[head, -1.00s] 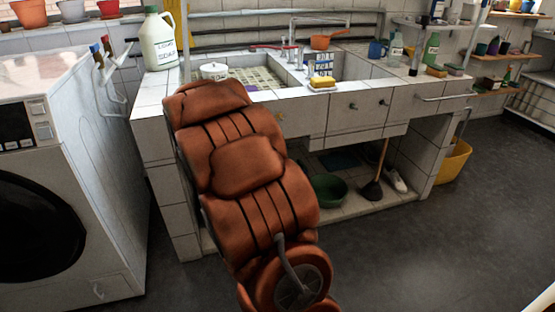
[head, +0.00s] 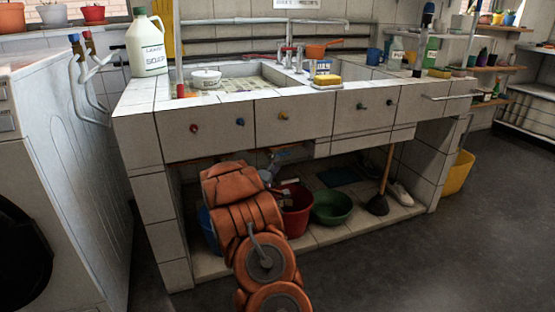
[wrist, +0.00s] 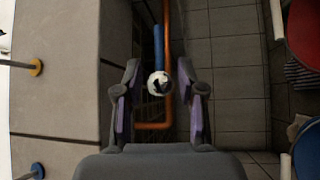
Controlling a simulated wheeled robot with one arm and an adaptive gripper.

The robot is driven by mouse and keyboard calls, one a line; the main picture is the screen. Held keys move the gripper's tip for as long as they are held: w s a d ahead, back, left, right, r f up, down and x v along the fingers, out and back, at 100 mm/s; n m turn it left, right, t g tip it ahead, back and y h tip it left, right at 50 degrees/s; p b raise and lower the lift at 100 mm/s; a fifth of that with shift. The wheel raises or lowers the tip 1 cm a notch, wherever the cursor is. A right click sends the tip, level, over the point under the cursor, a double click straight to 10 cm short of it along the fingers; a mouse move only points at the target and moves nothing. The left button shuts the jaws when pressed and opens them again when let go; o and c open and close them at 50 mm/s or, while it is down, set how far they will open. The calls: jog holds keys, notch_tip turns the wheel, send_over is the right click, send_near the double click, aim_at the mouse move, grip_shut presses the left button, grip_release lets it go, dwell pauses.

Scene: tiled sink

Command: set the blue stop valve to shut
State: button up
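The blue stop valve shows in the wrist view as a straight blue bar (wrist: 158,46) with a round white-and-dark hub (wrist: 159,84) at its near end. The bar lies roughly parallel to the copper-orange pipe (wrist: 168,40) beside it. My gripper (wrist: 160,88) is open, its two dark fingers on either side of the hub with gaps showing. No contact is visible. In the head view my gripper (head: 283,156) is small and partly hidden by my orange arm, below the counter's front edge. I cannot make out the valve there.
The tiled sink front (head: 300,122) with several coloured knobs stands above my gripper. A red bucket (head: 298,212), a green basin (head: 332,206) and a plunger (head: 377,204) stand beneath. A blue bucket (wrist: 306,150) is close by. Open floor lies in front.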

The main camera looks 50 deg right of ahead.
aim_at(283, 155)
jog(key=shift+b+x, duration=1.35)
jog(key=shift+x, duration=2.55)
jog(key=shift+a, duration=0.1)
grip_shut()
